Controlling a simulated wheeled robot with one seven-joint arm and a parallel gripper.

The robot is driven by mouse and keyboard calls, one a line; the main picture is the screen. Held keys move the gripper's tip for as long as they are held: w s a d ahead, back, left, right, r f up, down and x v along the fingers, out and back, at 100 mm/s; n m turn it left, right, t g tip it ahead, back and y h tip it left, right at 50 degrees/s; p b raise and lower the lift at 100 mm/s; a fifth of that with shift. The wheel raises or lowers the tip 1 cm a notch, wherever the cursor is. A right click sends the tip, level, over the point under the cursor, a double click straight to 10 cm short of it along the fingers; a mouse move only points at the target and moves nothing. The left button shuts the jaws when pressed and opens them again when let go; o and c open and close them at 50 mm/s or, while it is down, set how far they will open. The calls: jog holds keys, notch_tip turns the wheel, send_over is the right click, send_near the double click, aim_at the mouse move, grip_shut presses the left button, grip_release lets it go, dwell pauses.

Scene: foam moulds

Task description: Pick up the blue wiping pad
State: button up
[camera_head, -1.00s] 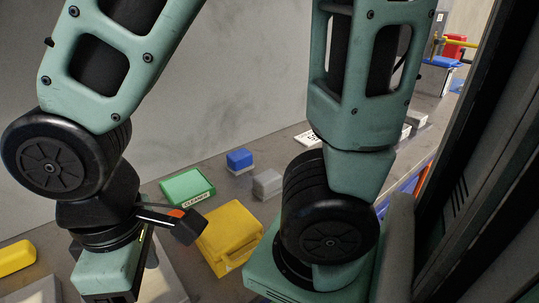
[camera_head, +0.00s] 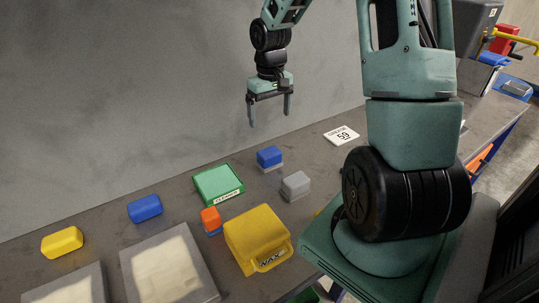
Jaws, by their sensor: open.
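Two blue pieces lie on the grey bench, and I cannot tell for sure which is the wiping pad. One is a blue block with a pale grey underside (camera_head: 269,156), standing near the back, right of the green box. The other is a plain blue rounded block (camera_head: 145,208) at the left, between the yellow block and the green box. My gripper (camera_head: 270,109) hangs above the back of the bench with its two fingers pointing down, open and empty. In the picture it is above the grey-bottomed blue block and apart from it.
A green labelled box (camera_head: 218,184), an orange block with a blue base (camera_head: 211,220), a yellow case (camera_head: 257,238) and a grey block (camera_head: 295,185) stand close together. A yellow block (camera_head: 62,242) and pale trays (camera_head: 172,270) are at left. A label card (camera_head: 341,136) lies behind; the wall borders the bench.

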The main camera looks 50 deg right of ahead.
aim_at(269, 151)
jog(key=f, duration=0.4)
jog(key=f+p, duration=0.1)
jog(key=f, duration=0.7)
jog(key=shift+d, duration=0.4)
jog(key=shift+w+a+f+p, duration=0.15)
jog(key=shift+f+p, duration=0.15)
jog(key=shift+f, duration=0.6)
jog(key=shift+w+d+f+p, duration=0.15)
jog(key=shift+f+p, duration=0.1)
jog(key=shift+f, duration=0.7)
jog(key=shift+w+a+f+p, duration=0.15)
jog(key=shift+f+p, duration=0.15)
jog(key=shift+f, duration=0.6)
jog(key=shift+c, duration=0.3)
jog(key=c, duration=1)
